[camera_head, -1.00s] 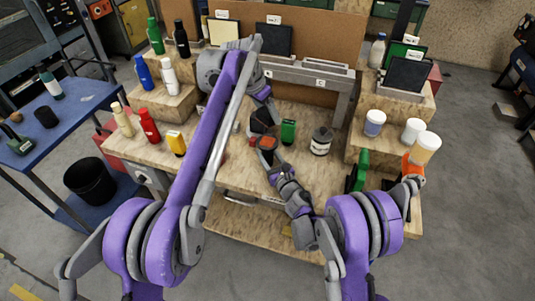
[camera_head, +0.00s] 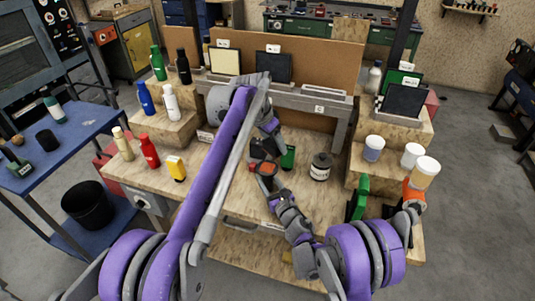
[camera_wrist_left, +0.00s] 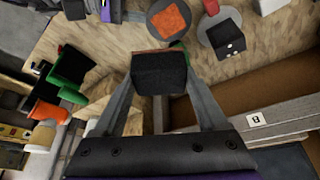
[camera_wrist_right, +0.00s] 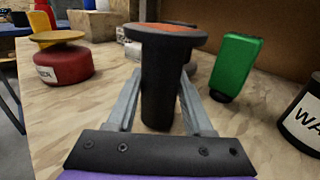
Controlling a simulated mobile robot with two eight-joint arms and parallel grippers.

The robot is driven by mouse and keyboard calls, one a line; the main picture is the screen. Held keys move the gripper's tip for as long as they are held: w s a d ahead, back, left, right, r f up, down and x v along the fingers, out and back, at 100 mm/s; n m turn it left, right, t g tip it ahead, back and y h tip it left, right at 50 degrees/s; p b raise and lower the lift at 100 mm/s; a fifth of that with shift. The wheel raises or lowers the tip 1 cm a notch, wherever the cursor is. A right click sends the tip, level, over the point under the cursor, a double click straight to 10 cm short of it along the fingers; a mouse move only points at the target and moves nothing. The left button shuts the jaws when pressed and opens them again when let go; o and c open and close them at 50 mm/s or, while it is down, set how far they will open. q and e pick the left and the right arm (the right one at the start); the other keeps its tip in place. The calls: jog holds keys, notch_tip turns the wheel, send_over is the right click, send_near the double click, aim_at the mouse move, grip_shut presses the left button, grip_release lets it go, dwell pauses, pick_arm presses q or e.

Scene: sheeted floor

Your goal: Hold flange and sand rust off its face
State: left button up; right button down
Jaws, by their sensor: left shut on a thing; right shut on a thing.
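My right gripper (camera_wrist_right: 160,95) is shut on the dark neck of the flange (camera_wrist_right: 163,75) and holds it upright above the bench. The flange's round face is orange with rust, seen in the left wrist view (camera_wrist_left: 171,19) and the head view (camera_head: 264,168). My left gripper (camera_wrist_left: 160,82) is shut on a dark block (camera_wrist_left: 158,75) with a reddish strip along one edge. In the head view the block is partly hidden by my left arm, close to the flange. The right wrist view shows no block on the face, so the two look apart.
A green bottle (camera_wrist_right: 236,62) and a black labelled jar (camera_head: 320,167) stand on the bench right of the flange. A red tin (camera_wrist_right: 65,63) with a tan lid stands left. Stepped shelves with bottles and jars flank the bench. Its front middle is fairly clear.

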aim_at(277, 170)
pick_arm(q)
jog(key=shift+s+d, duration=0.2)
jog(key=shift+d, duration=0.35)
jog(key=shift+f, duration=3.9)
jog(key=shift+w+a+f, duration=0.1)
jog(key=shift+w+a, duration=0.25)
jog(key=shift+a, duration=0.6)
jog(key=shift+w+a+r, duration=0.1)
jog(key=shift+w+a, duration=0.25)
jog(key=shift+a, duration=0.65)
jog(key=shift+w+a+f, duration=0.1)
jog(key=shift+w+a, duration=0.25)
jog(key=shift+a, duration=0.6)
jog(key=shift+s+d, duration=0.35)
jog(key=shift+d, duration=0.6)
jog(key=shift+s+d, duration=0.35)
jog(key=shift+d, duration=0.65)
jog(key=shift+s+d, duration=0.35)
jog(key=shift+d, duration=0.6)
jog(key=shift+r, duration=4)
jog(key=shift+f, duration=0.15)
